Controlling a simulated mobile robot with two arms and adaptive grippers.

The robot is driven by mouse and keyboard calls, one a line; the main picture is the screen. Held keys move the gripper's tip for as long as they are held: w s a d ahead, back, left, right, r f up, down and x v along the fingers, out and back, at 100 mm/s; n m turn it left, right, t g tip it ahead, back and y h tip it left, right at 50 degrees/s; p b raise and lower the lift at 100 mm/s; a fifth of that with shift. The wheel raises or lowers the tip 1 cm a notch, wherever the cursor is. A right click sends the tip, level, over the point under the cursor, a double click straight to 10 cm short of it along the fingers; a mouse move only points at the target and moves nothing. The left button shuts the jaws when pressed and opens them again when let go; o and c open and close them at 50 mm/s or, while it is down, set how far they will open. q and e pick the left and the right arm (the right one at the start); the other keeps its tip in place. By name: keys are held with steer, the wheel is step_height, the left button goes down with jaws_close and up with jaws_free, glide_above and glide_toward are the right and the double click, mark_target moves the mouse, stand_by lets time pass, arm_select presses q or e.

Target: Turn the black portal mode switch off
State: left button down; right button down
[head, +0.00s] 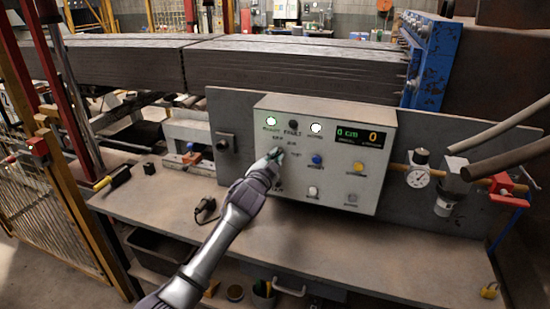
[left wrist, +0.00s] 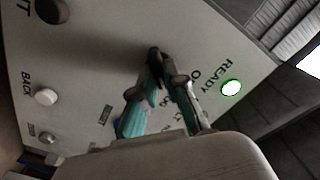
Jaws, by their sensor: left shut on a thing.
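The grey control panel (head: 328,122) stands at the back of the workbench. My left gripper (head: 276,155) is at the panel's left half, in front of the selector labels. In the left wrist view my left gripper (left wrist: 160,75) has its fingertips close together on a small black switch (left wrist: 154,53), shut on it at the panel face. The fingers hide much of the switch, and its exact turn position is hard to tell. The READY lamp (head: 271,121) glows greenish white; it also shows in the left wrist view (left wrist: 231,88). My right gripper is not in view.
A dark FAULT lamp (head: 293,125), a blue button (head: 317,160) and a yellow button (head: 358,168) are on the panel. The display (head: 362,138) reads 0 cm and 0. A pressure gauge (head: 418,178) stands right of the panel. The bench front (head: 300,240) is mostly clear.

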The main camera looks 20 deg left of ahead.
arm_select(q)
steer(key=n, duration=0.4)
steer(key=shift+a+n+p, duration=0.15)
steer(key=shift+n+p, duration=0.25)
steer(key=shift+n, duration=1.9)
steer(key=c, duration=1.2)
jaws_free()
steer(key=s, duration=1.2)
steer(key=shift+a, duration=0.2)
